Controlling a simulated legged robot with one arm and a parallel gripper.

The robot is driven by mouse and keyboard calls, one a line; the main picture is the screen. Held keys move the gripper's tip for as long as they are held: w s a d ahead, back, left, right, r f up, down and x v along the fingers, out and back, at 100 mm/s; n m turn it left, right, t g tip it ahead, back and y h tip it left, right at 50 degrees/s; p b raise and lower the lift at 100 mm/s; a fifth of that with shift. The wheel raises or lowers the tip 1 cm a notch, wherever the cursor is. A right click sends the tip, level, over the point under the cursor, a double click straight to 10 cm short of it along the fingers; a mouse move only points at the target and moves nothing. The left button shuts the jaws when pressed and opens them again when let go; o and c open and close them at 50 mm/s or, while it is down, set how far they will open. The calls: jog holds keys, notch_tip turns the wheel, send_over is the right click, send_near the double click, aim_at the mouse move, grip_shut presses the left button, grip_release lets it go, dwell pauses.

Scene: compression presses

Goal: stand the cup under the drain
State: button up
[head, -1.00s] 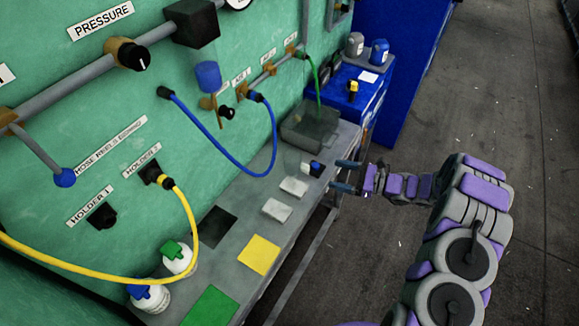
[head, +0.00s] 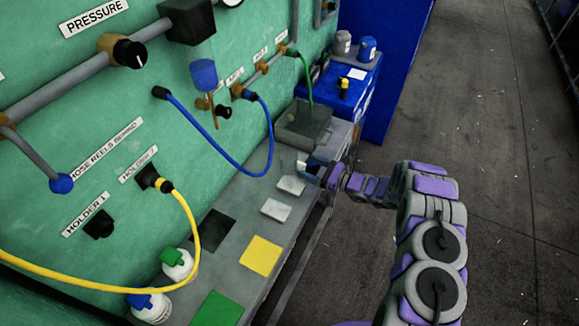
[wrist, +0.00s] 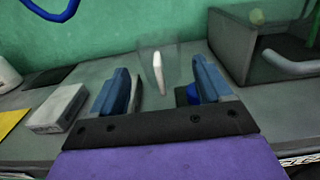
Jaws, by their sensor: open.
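A clear cup (wrist: 146,62) stands upright on the grey bench, with a pale streak showing through it. In the wrist view it is straight ahead, between and just beyond the blue fingers of my gripper (wrist: 162,78). The fingers are apart and hold nothing. In the head view my gripper (head: 318,172) is low at the bench's right edge and the cup is faint and partly hidden. The likely drain is the small brass fitting (head: 203,104) below the blue bowl (head: 204,74) on the green panel, left of my gripper; no drain label is readable.
A white block (wrist: 60,107) lies left of my gripper. A grey basin (wrist: 235,50) stands to the right. A blue hose (head: 215,155) loops over the bench; white bottles (head: 178,265) stand at its near end.

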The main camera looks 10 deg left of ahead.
aim_at(297, 162)
jog(key=shift+w+a, duration=0.25)
jog(key=shift+a, duration=0.45)
jog(key=shift+w+a, duration=0.1)
jog(key=shift+a, duration=0.05)
jog(key=shift+w, duration=0.1)
jog(key=shift+w+a+r+b, duration=0.1)
jog(key=shift+a+b, duration=0.1)
jog(key=shift+b, duration=0.2)
jog(key=x, duration=0.3)
jog(key=b+x, duration=0.1)
jog(key=x, duration=0.1)
jog(key=shift+s+a, duration=0.2)
jog(key=shift+s, duration=0.1)
jog(key=shift+d+r, duration=0.1)
jog(key=shift+d, duration=0.25)
jog(key=shift+c, duration=0.5)
jog(key=shift+d, duration=0.2)
jog(key=c, duration=0.3)
jog(key=shift+a, duration=0.35)
jog(key=c, duration=0.5)
